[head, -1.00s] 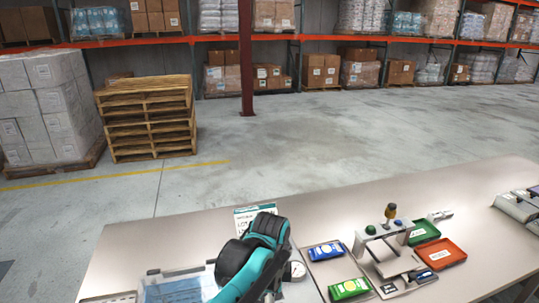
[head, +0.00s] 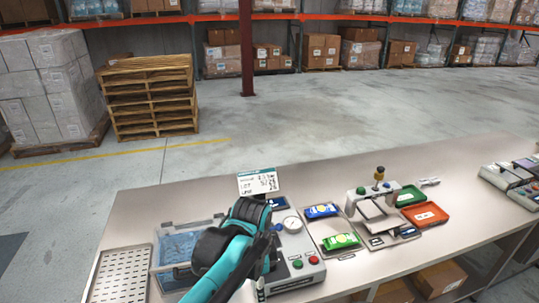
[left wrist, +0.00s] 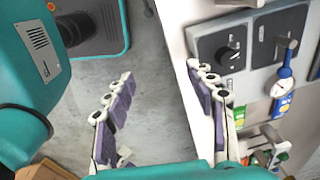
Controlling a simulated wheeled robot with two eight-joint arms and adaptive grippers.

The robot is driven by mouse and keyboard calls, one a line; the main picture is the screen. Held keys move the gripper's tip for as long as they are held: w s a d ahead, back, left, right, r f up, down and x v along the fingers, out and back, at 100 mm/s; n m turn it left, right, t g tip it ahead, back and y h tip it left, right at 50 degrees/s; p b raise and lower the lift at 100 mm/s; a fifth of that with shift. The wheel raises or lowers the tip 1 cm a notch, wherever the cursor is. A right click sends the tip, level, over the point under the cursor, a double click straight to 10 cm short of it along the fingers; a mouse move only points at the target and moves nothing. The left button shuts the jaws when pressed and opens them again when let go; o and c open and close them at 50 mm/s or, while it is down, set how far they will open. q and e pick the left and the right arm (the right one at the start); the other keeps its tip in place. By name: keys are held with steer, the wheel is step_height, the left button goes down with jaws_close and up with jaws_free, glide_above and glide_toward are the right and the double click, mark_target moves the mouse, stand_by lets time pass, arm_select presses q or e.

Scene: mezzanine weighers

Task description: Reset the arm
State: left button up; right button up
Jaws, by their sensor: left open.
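My left arm (head: 238,250) comes up from the bottom of the head view, in front of the weighing bench (head: 130,215). Its fingertips cannot be made out there. In the left wrist view my left gripper (left wrist: 160,80) is open, with its two purple-padded fingers wide apart. Only bare floor shows between them, so it is empty. The right finger is close to the bench's edge in the picture; whether it touches cannot be told. My right gripper is not in view.
The bench holds a clear bin (head: 172,245), a perforated tray (head: 118,275), a dial gauge (head: 292,224), a blue packet (head: 321,211), a green packet (head: 340,241), a green tray (head: 411,194) and a red tray (head: 425,215). Pallets (head: 150,95) stand beyond, on open floor.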

arm_select(q)
steer(key=s+a+f+n+t+b, duration=0.1)
steer(key=s+a+f+n+t, duration=0.1)
steer(key=a+n, duration=0.5)
steer(key=s+a+f+n+t+b, duration=0.2)
steer(key=s+a+n+t, duration=0.2)
steer(key=s+a+n, duration=0.3)
steer(key=shift+a+f+n, duration=0.4)
steer(key=shift+a+n, duration=0.1)
steer(key=shift+n, duration=0.4)
stand_by(0.5)
